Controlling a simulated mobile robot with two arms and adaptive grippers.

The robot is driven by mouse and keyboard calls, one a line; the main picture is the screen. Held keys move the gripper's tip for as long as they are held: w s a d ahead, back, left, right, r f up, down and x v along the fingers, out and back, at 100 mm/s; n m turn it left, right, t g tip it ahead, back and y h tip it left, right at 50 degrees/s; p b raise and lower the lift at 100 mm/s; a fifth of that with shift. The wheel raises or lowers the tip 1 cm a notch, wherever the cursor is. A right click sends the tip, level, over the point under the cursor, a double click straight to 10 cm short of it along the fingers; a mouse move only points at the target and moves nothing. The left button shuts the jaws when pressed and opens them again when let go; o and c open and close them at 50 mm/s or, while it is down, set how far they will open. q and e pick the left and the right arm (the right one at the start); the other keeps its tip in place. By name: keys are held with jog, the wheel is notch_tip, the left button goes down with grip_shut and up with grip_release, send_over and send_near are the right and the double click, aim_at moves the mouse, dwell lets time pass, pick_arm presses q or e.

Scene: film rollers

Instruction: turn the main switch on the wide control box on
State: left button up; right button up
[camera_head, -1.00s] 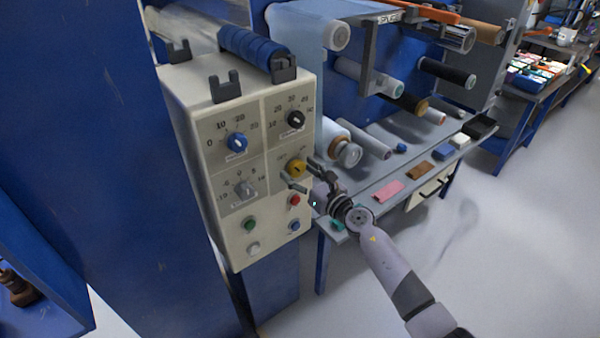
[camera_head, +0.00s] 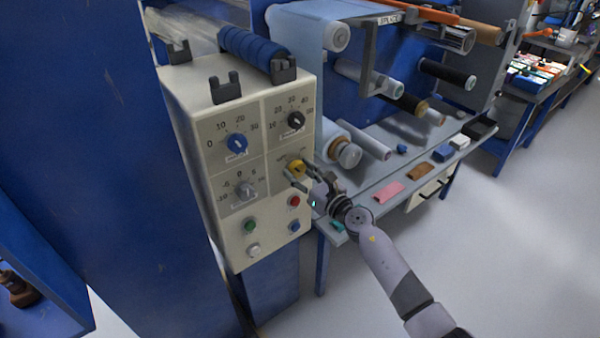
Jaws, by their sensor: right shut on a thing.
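The wide control box (camera_head: 190,97) is cream coloured and fills the middle left, its front facing me. The yellow switch (camera_head: 296,166) sits at the right of its front, above a red button (camera_head: 294,201). A blue knob (camera_head: 236,142), a black knob (camera_head: 296,119) and a grey knob (camera_head: 245,191) are on the other panels. My right gripper (camera_head: 298,175) is at the yellow switch, its fingers around it and shut on it. The fingers hide part of the switch, and its exact angle is hard to read. My left gripper is out of view.
A green button (camera_head: 249,226), a white button (camera_head: 253,250) and a blue button (camera_head: 294,227) are low on the box. A grey table (camera_head: 362,190) with film rolls above it stands behind my right arm. The floor at the right is clear.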

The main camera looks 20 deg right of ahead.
jog(key=shift+m, duration=0.3)
jog(key=shift+c, duration=0.2)
jog(key=shift+r+m+p, duration=0.1)
jog(key=shift+m+p, duration=0.55)
jog(key=shift+m, duration=0.45)
jog(key=m+p, duration=0.1)
jog(key=m, duration=0.2)
jog(key=shift+m, duration=0.3)
jog(key=m+p, duration=0.1)
jog(key=m, duration=0.3)
jog(key=shift+m+p, duration=0.55)
jog(key=shift+m, duration=1.15)
jog(key=o, duration=1.1)
jog(key=shift+o, duration=0.2)
